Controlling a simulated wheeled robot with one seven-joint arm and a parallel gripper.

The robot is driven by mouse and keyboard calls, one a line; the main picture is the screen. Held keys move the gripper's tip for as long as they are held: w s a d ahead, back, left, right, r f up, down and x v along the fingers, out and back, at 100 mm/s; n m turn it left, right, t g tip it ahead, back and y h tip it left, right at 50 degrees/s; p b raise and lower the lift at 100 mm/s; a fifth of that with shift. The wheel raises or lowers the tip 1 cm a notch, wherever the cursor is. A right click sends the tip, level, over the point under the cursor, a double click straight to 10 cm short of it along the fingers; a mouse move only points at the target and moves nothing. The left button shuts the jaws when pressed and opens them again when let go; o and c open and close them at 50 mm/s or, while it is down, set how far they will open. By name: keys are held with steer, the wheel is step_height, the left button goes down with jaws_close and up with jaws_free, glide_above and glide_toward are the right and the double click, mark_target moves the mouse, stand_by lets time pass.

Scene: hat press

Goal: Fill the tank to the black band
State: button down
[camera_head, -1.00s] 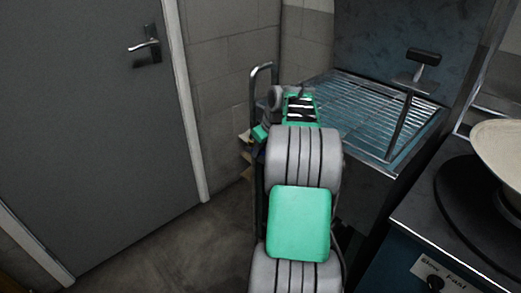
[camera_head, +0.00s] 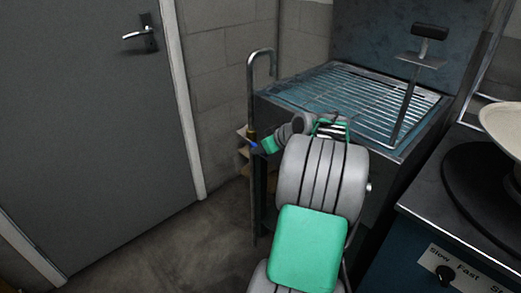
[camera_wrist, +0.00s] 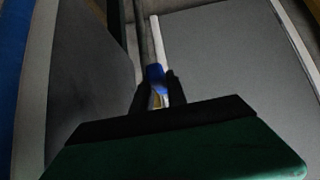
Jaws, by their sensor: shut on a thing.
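A grey pipe (camera_head: 251,95) with a hooked top rises beside the metal stand. A brass and blue fitting (camera_head: 251,140) sits on it at mid height. My gripper (camera_head: 257,146) is at this fitting at the end of my arm. In the wrist view, my gripper's dark fingers (camera_wrist: 159,90) close on either side of the blue part (camera_wrist: 154,73), with a white and yellow patch below it. I cannot make out a tank's black band or any water level in these views.
A metal stand with a wire rack (camera_head: 350,95) is behind my arm, with a T-handled post (camera_head: 410,90) on it. A blue machine with a knob (camera_head: 445,273) and speed label is at right. A grey door (camera_head: 80,110) is at left. The floor (camera_head: 160,240) between is clear.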

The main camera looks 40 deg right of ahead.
steer(key=c, duration=1.3)
jaws_free()
steer(key=p+v, duration=0.2)
steer(key=v, duration=0.5)
steer(key=shift+s+r, duration=0.2)
steer(key=shift+s, duration=0.05)
